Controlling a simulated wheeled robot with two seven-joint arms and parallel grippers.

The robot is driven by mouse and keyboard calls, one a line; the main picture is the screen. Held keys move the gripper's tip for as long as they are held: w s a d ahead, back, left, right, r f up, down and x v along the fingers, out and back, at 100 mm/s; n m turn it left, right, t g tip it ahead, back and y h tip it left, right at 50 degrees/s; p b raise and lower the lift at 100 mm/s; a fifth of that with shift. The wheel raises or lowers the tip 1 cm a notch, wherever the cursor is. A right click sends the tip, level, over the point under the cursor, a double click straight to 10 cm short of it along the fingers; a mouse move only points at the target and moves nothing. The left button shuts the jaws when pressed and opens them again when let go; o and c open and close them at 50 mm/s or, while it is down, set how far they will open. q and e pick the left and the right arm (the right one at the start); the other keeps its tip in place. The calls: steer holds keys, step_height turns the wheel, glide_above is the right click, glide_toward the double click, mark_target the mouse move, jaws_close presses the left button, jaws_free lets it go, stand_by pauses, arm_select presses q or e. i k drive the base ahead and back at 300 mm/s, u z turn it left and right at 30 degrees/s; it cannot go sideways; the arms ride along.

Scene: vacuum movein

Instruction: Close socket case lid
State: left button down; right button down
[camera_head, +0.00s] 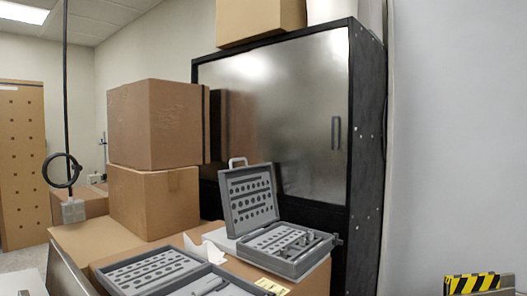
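A grey socket case (290,248) stands open on a brown box top in front of the dark cabinet. Its lid (249,198) stands up, tilted slightly back, with rows of holes on its inner face and a handle on its top edge. Several small metal pieces sit in the base. A second grey case (158,272) lies open nearer to me at the bottom of the view, partly cut off, with a hole-patterned panel and a tray section. Neither of my grippers shows in the head view.
Stacked cardboard boxes (155,125) stand behind, to the left. A dark cabinet (270,95) with a metal door rises behind the cases. A black ring (62,170) hangs on a pole at left. A yellow-black striped object (478,284) is at the lower right.

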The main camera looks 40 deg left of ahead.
mark_target(249, 197)
steer(key=i, duration=1.75)
steer(key=u, duration=0.05)
